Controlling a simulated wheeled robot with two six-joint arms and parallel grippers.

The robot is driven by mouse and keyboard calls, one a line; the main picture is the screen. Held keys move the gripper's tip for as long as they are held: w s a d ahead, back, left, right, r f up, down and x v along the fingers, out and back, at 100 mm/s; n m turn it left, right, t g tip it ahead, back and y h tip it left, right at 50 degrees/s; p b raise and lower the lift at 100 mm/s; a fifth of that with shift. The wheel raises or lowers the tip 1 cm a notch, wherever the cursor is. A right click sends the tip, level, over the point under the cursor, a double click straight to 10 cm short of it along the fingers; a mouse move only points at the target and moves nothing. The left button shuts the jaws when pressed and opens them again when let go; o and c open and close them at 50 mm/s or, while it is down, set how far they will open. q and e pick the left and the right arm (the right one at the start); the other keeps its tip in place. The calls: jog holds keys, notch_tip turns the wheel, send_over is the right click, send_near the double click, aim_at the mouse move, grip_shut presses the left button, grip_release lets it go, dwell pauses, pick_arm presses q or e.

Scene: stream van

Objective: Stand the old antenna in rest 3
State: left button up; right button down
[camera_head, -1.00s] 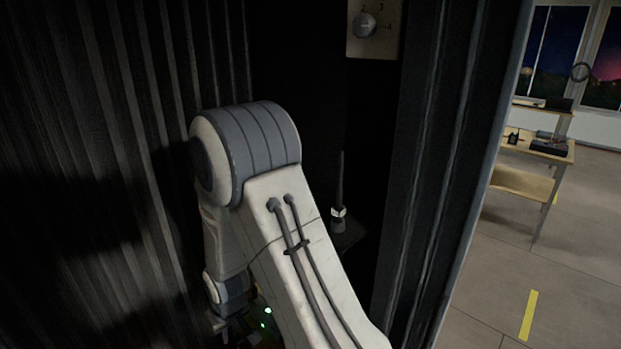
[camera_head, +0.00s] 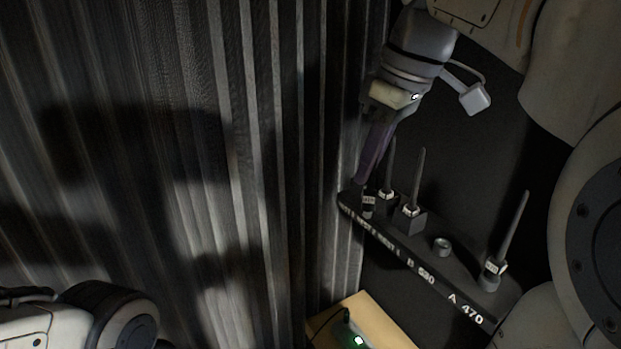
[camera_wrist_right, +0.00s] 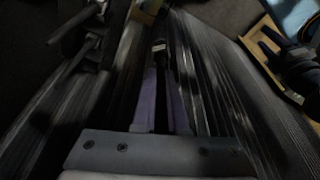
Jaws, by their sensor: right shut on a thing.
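My right gripper (camera_head: 375,150) reaches down from the top with its purple fingers over the far left end of a dark shelf (camera_head: 400,256). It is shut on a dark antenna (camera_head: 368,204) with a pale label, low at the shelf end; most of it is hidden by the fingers. In the right wrist view the antenna's end (camera_wrist_right: 159,56) shows between the purple fingers (camera_wrist_right: 160,95). I cannot tell whether it touches the shelf. The shelf's front lettering includes rest markings at the left, too small to read surely, then B 620 and A 470. My left gripper is out of view.
Another antenna (camera_head: 388,185) stands close behind the held one. One stands in a block (camera_head: 413,208), and one stands at the right (camera_head: 494,268). An empty round socket (camera_head: 442,246) lies between those two. A ribbed wall (camera_head: 250,150) is close on the left. A wooden surface (camera_head: 365,318) is below.

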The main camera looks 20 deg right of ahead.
jog(key=shift+w+d+r, duration=0.15)
jog(key=shift+r, duration=0.2)
jog(key=p, duration=0.9)
send_near(364, 137)
jog(key=a+f, duration=0.2)
jog(key=f, duration=0.1)
jog(key=a+f, duration=0.1)
jog(key=f, duration=0.1)
notch_tip(364, 137, down, 3)
jog(key=shift+r+b, duration=0.1)
jog(key=shift+b, duration=0.25)
jog(key=shift+f, duration=0.3)
notch_tip(364, 137, down, 4)
jog(key=shift+f+p, duration=0.1)
jog(key=shift+p, duration=0.4)
